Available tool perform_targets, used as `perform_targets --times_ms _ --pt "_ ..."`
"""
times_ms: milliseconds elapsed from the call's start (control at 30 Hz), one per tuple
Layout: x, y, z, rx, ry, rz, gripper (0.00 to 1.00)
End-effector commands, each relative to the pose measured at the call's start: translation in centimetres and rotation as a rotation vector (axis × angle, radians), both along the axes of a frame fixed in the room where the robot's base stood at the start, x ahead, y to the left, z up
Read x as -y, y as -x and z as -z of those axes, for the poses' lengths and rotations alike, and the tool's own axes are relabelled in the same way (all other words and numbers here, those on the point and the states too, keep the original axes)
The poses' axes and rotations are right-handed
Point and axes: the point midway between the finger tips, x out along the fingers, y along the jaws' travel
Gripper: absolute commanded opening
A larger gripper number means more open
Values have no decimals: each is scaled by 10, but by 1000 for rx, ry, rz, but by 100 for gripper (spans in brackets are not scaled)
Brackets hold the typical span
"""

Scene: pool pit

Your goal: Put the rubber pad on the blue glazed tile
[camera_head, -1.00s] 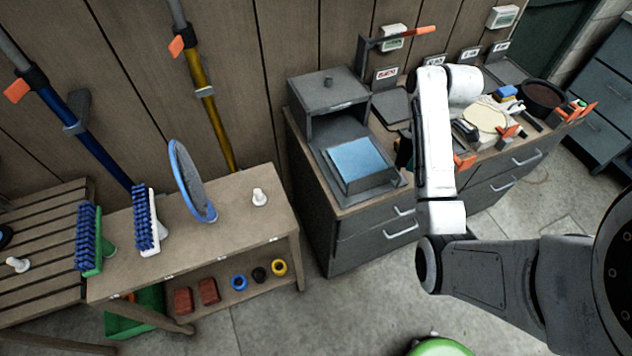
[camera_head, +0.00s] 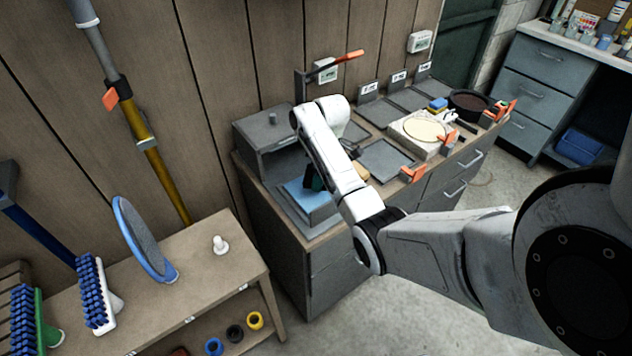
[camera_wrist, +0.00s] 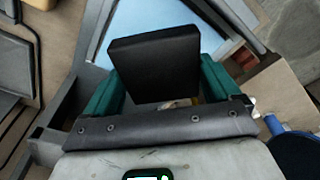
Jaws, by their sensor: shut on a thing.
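The black rubber pad (camera_wrist: 155,64) is held between the green fingers of my gripper (camera_wrist: 160,84) in the wrist view. The blue glazed tile (camera_wrist: 128,14) lies just beyond the pad, partly covered by it in that view. In the head view, the tile (camera_head: 298,196) sits in a grey tray at the near left end of the grey cabinet. My gripper (camera_head: 316,178) is above the tile's right side, largely hidden by my arm. I cannot tell whether pad and tile touch.
A grey box (camera_head: 262,130) stands behind the tile's tray. To the right are a flat dark tray (camera_head: 385,160), a cream round on a block (camera_head: 425,128) and a dark round pan (camera_head: 470,104). A wooden bench (camera_head: 190,255) with brushes and a blue-rimmed oval stands left.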

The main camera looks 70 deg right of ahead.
Motion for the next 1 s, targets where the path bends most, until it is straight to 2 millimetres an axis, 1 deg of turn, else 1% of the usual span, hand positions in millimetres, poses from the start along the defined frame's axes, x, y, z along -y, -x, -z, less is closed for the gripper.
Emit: perform_targets --times_ms 100,267,400,500,900,933,1000 --pt "2 -8 9 0 1 -1 53" --pt "3 -13 16 0 1 -1 53" --pt "3 -13 34 -2 -1 1 53" --pt "3 -13 44 -1 0 1 53" --pt "3 -13 50 0 1 0 53" --pt "3 -13 50 0 1 0 92" --pt "3 -13 50 0 1 0 98"
